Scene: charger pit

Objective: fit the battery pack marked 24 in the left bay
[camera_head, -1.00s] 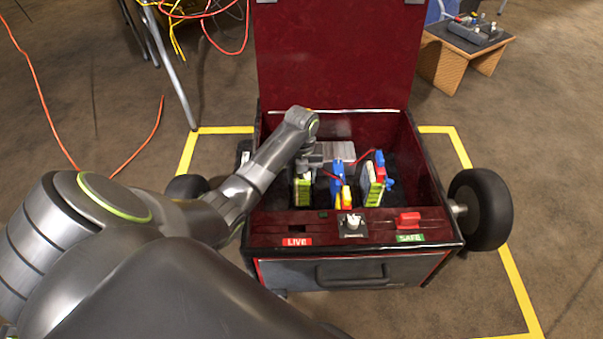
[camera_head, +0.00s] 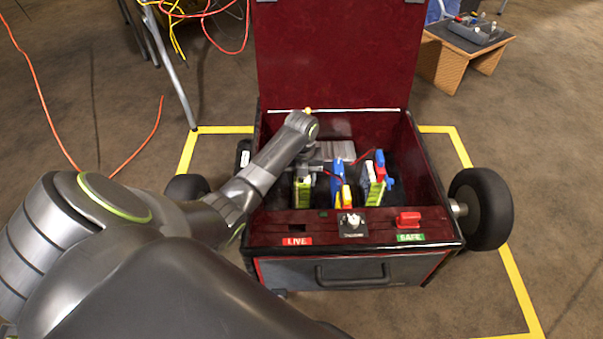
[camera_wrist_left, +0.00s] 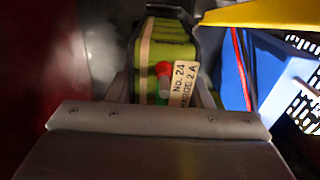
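The battery pack marked 24 (camera_wrist_left: 170,60) is green with a cream stripe, a red knob and a label reading No. 24. It fills the space between the two fingers of my left gripper (camera_wrist_left: 163,90), which look closed on its sides. In the head view the pack (camera_head: 302,193) stands upright at the left inside the dark red case (camera_head: 430,195), below my left gripper (camera_head: 308,166). The left bay's floor is hidden beneath the pack and gripper, so I cannot tell whether the pack is seated. My right gripper is out of view.
A blue and yellow part (camera_head: 338,175) stands just right of the pack, close to the gripper. Farther right is another green-and-white pack (camera_head: 375,185) with red and blue parts. A red lever (camera_head: 408,218) sits above the SAFE label. The lid stands open behind.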

